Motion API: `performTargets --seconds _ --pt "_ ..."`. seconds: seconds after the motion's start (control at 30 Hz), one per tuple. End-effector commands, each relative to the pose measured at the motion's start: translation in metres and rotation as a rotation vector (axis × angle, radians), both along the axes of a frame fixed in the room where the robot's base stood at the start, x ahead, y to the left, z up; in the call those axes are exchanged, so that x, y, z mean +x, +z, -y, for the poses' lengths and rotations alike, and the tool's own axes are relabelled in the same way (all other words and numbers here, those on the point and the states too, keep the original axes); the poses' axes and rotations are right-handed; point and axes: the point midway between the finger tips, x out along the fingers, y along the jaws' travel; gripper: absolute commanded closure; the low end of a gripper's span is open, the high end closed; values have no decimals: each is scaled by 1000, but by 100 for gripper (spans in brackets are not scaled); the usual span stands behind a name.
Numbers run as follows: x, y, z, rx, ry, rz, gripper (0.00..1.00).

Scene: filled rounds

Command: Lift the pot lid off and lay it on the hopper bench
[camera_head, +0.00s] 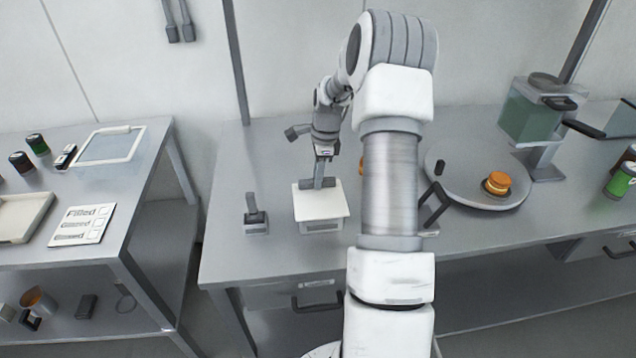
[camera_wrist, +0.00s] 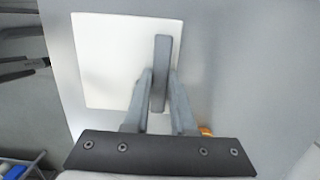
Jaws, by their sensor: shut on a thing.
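The pot lid (camera_head: 308,207) is a flat white square plate with an upright grey bar handle. It shows level above a small pale box-like pot (camera_head: 320,227) on the hopper bench (camera_head: 225,262); I cannot tell whether they touch. My gripper (camera_head: 319,178) points down over the lid and is shut on its handle. In the wrist view the lid (camera_wrist: 105,60) lies beyond the fingers, and the gripper (camera_wrist: 160,85) has one finger on each side of the grey handle. The wrist view hides the pot.
A grey block with an upright stick (camera_head: 256,220) stands left of the pot. A round tray (camera_head: 470,192) holds an orange stacked item (camera_head: 497,183). A green-filled hopper (camera_head: 530,115) stands at right. The bench is bare around the grey block; a separate table (camera_head: 125,215) stands left.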

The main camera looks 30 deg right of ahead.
Motion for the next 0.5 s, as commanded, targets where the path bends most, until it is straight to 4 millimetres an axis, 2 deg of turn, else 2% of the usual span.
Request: performTargets --seconds 0.13,0.23,0.5 --pt "1 17 0 -3 0 4 100" --pt "2 38 1 -4 0 7 100" --pt "-15 72 61 -3 -4 4 100"
